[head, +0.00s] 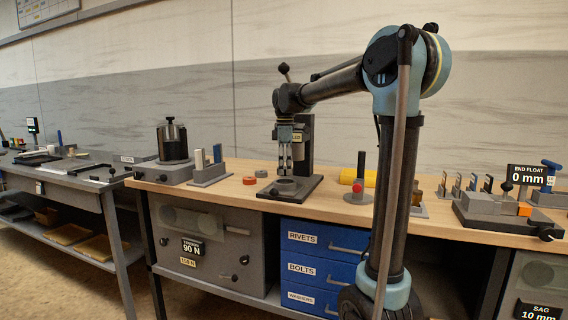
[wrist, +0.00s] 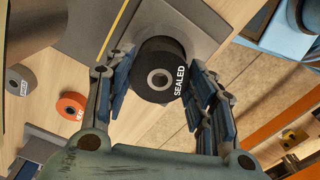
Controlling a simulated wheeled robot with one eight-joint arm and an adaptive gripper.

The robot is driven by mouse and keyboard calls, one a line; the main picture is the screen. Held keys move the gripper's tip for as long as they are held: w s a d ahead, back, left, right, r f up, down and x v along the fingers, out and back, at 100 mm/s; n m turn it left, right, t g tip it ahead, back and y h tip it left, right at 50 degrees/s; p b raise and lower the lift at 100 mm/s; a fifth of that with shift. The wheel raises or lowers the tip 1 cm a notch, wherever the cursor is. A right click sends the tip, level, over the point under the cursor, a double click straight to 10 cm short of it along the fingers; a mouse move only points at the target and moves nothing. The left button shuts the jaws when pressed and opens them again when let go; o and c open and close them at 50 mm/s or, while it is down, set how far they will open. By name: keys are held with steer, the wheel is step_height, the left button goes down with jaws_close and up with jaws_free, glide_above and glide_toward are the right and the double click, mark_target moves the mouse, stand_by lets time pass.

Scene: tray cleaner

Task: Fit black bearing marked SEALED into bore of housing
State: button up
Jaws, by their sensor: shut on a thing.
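The black bearing marked SEALED (wrist: 158,64) sits between the blue-padded fingers of my gripper (wrist: 160,82) in the wrist view, its face and label toward the camera. My gripper is shut on it. In the head view my gripper (head: 285,170) points down over the dark base plate (head: 304,192) of a press-like stand. A low round grey part, seemingly the housing (head: 287,187), is on that plate under the fingertips. The grey plate also shows behind the bearing in the wrist view (wrist: 200,28). The bore is hidden, and I cannot tell whether the bearing touches the housing.
An orange ring (wrist: 72,106) and a grey ring (wrist: 19,80) lie on the bench beside the plate. The stand's dark column (head: 306,140) rises just behind my gripper. A red-based post (head: 358,190) stands to the right, and a slotted grey block (head: 210,175) to the left.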

mark_target(285, 168)
steer(key=shift+f, duration=0.9)
steer(key=shift+s+f, duration=0.1)
steer(key=shift+f, duration=0.7)
stand_by(1.3)
steer(key=shift+r, duration=0.25)
steer(key=shift+r, duration=0.35)
steer(key=shift+f, duration=0.55)
stand_by(1.3)
steer(key=o, duration=1.3)
